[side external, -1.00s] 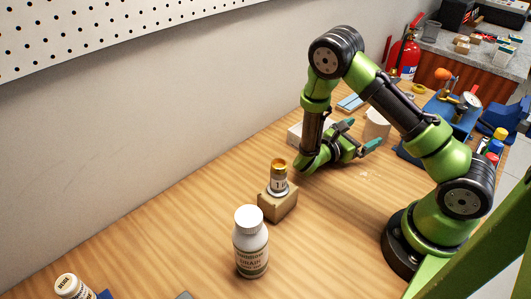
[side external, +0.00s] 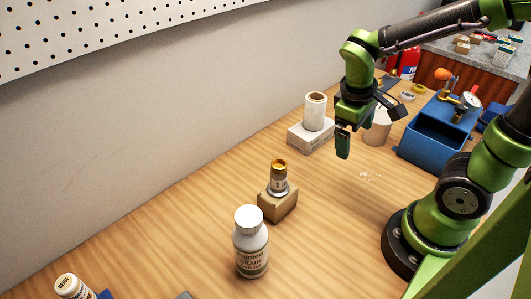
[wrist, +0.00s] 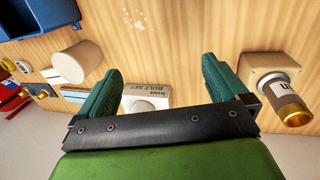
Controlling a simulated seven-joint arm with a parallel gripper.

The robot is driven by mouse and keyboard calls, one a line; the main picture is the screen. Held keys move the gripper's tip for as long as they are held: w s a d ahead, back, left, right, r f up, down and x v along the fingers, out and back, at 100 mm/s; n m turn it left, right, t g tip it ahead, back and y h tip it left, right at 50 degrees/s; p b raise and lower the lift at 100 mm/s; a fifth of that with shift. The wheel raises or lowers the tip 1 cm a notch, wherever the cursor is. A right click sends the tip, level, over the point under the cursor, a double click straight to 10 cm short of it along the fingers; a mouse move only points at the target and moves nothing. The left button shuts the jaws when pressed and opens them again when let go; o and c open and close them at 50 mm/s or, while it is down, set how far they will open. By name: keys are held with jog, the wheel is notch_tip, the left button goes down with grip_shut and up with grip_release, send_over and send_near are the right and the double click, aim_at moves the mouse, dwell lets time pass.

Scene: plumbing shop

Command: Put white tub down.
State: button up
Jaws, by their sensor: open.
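A plain off-white tub (side external: 376,129) stands upright on the table, partly behind my gripper in the side view; it also shows at the left in the wrist view (wrist: 78,62). A white cylinder with a hollow top (side external: 314,112) stands on a white box (side external: 311,136), whose label reads "bolt set" in the wrist view (wrist: 146,90). My gripper (side external: 343,146) points down above the table, between the box and the tub in the side view. Its two teal fingers (wrist: 159,72) are wide apart with nothing between them. One finger is mostly hidden in the side view.
A small can with a gold cap (side external: 279,178) stands on a cardboard block (side external: 278,204). A white drain bottle (side external: 250,245) stands nearer the camera. A blue bin (side external: 432,140) is at the right. Bare table lies between the block and the bin.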

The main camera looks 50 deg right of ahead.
jog(key=a+r+m+t+y, duration=0.4)
jog(key=a+r+t, duration=0.3)
jog(key=r, duration=0.3)
jog(key=shift+w+m+t, duration=0.15)
jog(key=shift+m+t, duration=0.15)
dwell(0.6)
